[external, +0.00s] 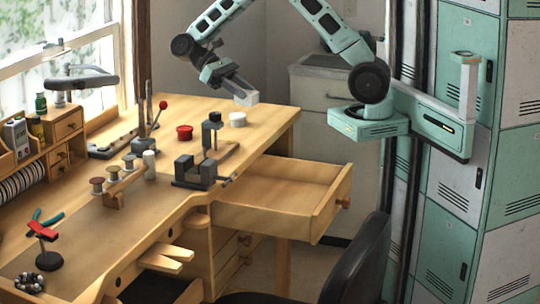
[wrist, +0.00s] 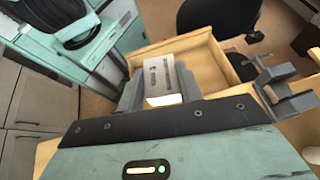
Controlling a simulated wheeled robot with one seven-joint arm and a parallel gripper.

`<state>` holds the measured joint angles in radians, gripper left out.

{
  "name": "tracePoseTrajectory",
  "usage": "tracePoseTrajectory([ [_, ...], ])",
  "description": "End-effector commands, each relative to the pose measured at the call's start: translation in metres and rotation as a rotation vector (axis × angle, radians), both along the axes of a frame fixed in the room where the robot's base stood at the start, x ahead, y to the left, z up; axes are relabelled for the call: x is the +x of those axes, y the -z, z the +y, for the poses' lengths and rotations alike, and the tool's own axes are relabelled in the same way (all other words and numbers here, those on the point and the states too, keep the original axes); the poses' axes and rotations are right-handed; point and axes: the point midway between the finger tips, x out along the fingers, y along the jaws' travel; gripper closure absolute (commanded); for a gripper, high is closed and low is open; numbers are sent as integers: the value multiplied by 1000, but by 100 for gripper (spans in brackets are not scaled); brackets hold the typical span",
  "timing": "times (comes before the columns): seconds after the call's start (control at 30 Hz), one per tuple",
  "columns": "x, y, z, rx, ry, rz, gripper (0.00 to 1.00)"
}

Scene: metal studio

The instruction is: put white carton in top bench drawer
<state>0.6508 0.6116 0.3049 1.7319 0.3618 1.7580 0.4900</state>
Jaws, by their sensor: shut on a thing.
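The white carton (external: 246,98) is a small box held at the tip of my gripper (external: 238,85), above the right back part of the bench (external: 262,118). In the wrist view the carton (wrist: 161,78) has dark print and sits between the two grey fingers of my gripper (wrist: 160,88). My gripper is shut on it. The top bench drawer (external: 262,212) is pulled open at the bench's right end and looks empty. In the wrist view the open drawer (wrist: 215,52) lies beyond the carton, which hides part of it.
A dark chair (external: 365,260) stands in front of the drawer. Lockers (external: 460,190) stand at the right.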

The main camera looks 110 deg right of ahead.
Motion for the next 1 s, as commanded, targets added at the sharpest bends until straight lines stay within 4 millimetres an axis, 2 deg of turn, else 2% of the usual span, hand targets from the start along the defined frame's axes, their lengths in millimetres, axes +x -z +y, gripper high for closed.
tracePoseTrajectory([
  [0.03,-7,2,15,-1,-127,2,86],
  [0.2,-34,4,43,0,-538,2,86],
  [0.5,-71,-6,71,0,-1265,0,86],
  [0.8,-85,-30,88,0,-1937,-1,86],
  [1.0,-85,-45,97,2,-2199,-1,86],
])
